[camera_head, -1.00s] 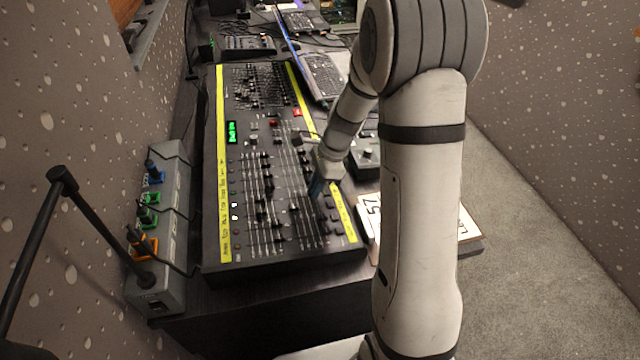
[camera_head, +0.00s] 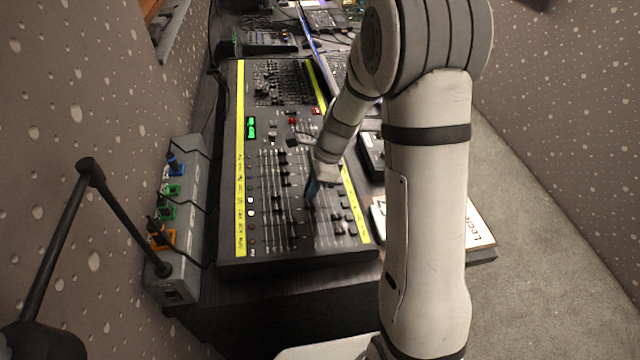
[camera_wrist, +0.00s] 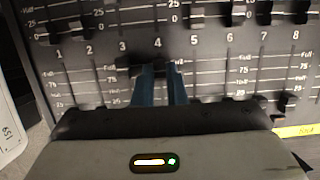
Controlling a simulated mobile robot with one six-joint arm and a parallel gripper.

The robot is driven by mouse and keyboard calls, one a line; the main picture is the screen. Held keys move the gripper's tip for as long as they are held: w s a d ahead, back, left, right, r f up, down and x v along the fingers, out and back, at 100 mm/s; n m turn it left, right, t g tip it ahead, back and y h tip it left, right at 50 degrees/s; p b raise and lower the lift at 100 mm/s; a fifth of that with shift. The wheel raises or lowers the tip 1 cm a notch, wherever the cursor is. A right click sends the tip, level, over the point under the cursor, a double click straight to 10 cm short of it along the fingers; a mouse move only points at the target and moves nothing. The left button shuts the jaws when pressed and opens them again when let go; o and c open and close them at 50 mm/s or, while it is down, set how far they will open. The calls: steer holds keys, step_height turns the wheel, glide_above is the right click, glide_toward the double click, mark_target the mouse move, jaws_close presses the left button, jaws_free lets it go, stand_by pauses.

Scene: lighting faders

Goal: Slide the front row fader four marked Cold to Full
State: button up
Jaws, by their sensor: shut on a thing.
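The front row of the lighting desk (camera_head: 287,262) fills the wrist view under the numbers 1 to 8. My gripper (camera_wrist: 160,72) has its two blue fingers shut around the dark cap of fader four (camera_wrist: 158,66), just below the number 4. The cap sits about level with the Full marks at the top of the front row scale. The fingers and gripper body hide the lower part of its slot. In the head view my gripper (camera_head: 311,191) reaches down onto the desk, and the held cap is too small to make out.
Other fader caps stand close by, one beside the left finger (camera_wrist: 128,70) and one low at the right (camera_wrist: 287,100). A power strip (camera_head: 178,285) with coloured plugs lies left of the desk. A white-topped box (camera_head: 480,222) lies to the right.

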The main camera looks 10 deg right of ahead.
mark_target(321, 195)
steer(key=shift+a, duration=0.25)
steer(key=o, duration=0.4)
steer(key=shift+r+p, duration=1.15)
steer(key=shift+r, duration=0.2)
steer(key=shift+f, duration=0.1)
steer(key=v, duration=0.8)
steer(key=shift+f, duration=0.1)
